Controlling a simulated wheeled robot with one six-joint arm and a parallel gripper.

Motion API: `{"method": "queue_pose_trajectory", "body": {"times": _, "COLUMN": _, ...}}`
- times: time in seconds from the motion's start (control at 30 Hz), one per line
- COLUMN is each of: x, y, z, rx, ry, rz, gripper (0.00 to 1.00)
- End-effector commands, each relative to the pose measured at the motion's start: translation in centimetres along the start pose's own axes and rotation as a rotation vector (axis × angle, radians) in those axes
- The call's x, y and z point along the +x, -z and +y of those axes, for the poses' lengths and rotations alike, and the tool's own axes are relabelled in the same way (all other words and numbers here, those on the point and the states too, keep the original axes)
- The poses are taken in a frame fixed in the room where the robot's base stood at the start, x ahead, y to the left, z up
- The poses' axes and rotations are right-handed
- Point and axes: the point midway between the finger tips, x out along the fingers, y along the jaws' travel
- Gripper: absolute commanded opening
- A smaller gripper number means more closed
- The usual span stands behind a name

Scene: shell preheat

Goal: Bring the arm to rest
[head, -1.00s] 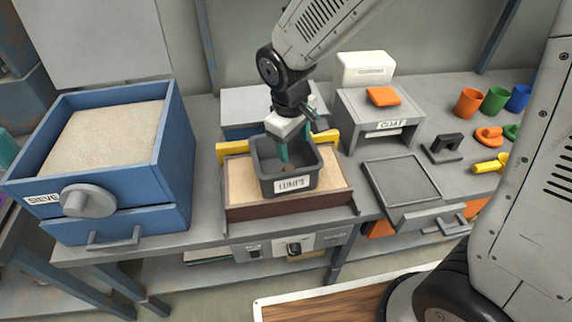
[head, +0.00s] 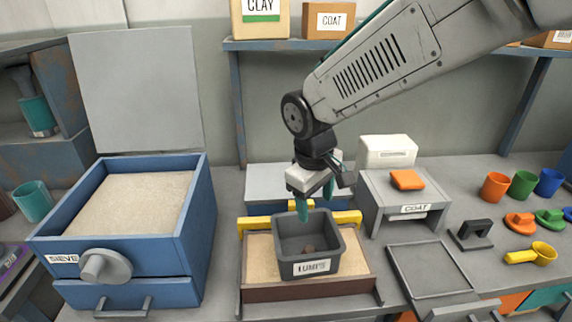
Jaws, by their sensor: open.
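My gripper (head: 317,205) hangs just above the dark grey bin labelled LUMPS (head: 308,247), pointing down. Its teal fingers are apart and hold nothing. The left fingertip is near the bin's back rim; whether it touches the rim I cannot tell. A small brown lump (head: 309,250) lies on the bin's floor. The bin stands on a sand-filled brown tray (head: 308,290) with yellow parts at its back.
A blue sieve box (head: 192,225) full of sand stands on the left. The grey COAT stand (head: 408,209) bears an orange pad (head: 407,180). Coloured cups (head: 523,184) and a yellow scoop (head: 532,254) are on the right. A shelf (head: 275,45) runs above.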

Motion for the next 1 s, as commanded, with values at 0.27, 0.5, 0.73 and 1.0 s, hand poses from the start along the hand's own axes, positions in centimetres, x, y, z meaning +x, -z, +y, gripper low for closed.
{"method": "queue_pose_trajectory", "body": {"times": 0.27, "x": -1.0, "y": -6.7, "z": -0.7, "rx": 0.134, "ry": 0.053, "rz": -0.111, "gripper": 0.61}}
{"method": "queue_pose_trajectory", "body": {"times": 0.5, "x": -4.6, "y": -16.1, "z": 0.2, "rx": 0.37, "ry": 0.096, "rz": -0.107, "gripper": 0.61}}
{"method": "queue_pose_trajectory", "body": {"times": 0.73, "x": -6.8, "y": -23.4, "z": -0.1, "rx": 0.583, "ry": 0.112, "rz": -0.033, "gripper": 0.61}}
{"method": "queue_pose_trajectory", "body": {"times": 1.0, "x": -8.2, "y": -26.2, "z": 0.4, "rx": 0.698, "ry": 0.08, "rz": 0.064, "gripper": 0.61}}
